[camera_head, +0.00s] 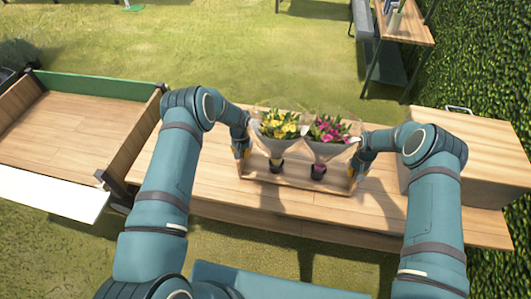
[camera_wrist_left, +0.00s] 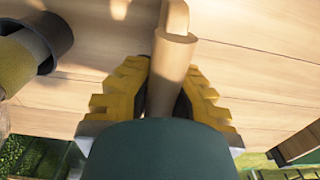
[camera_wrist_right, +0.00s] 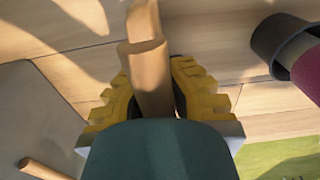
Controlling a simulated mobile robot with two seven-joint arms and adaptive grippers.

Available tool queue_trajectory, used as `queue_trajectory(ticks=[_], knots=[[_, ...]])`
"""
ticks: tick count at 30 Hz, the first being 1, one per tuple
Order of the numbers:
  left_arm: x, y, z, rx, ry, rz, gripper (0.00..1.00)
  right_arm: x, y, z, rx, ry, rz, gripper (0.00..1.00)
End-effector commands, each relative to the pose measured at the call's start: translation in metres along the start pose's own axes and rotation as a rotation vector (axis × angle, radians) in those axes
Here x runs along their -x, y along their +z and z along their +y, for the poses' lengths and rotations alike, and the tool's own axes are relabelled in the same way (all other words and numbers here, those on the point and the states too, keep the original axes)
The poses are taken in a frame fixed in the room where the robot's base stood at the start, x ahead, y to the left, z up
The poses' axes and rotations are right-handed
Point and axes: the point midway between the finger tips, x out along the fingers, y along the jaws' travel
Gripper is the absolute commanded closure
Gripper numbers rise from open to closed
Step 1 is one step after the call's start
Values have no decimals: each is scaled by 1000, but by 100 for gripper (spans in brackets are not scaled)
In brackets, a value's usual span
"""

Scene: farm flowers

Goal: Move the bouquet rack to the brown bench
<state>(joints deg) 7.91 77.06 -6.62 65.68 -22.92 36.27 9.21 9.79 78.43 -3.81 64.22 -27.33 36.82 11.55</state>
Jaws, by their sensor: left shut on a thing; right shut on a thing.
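The bouquet rack (camera_head: 297,181) is a light wooden frame holding a yellow bouquet (camera_head: 279,126) and a pink bouquet (camera_head: 328,130), both in wrapping, with dark cups below. It is at the middle of a light brown wooden bench (camera_head: 210,182); I cannot tell if it touches the top. My left gripper (camera_head: 241,150) is at the rack's left end, its yellow fingers shut on a wooden post (camera_wrist_left: 172,65). My right gripper (camera_head: 356,160) is at the right end, shut on the other post (camera_wrist_right: 147,70). The arms partly hide the bench.
A large wooden box (camera_head: 470,150) with a metal handle stands on the bench's right end. A wooden cart bed (camera_head: 65,125) with a green end board is on the left, close to the bench. A shelf table (camera_head: 408,27) is at the back right, by a hedge (camera_head: 490,65). Grass lies behind.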

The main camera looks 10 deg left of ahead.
Motion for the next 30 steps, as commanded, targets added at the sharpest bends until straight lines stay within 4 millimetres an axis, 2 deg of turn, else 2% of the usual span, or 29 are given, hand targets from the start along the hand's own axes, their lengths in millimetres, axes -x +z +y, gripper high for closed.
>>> queue_trajectory(ticks=[7,8,9,20,23,30], knots=[[-11,-1,0,0,-1,3,100,-11,-1,0,0,1,3,100],[-10,0,0,0,-1,0,80,-10,0,0,0,1,0,80],[-10,0,0,0,-1,0,66,-10,0,0,0,0,0,66],[-6,0,0,0,0,1,66,-9,0,0,0,0,0,66],[3,-1,0,0,0,2,66,-9,0,0,0,0,0,66],[49,-1,0,-1,0,4,66,-9,0,0,0,0,0,66]])
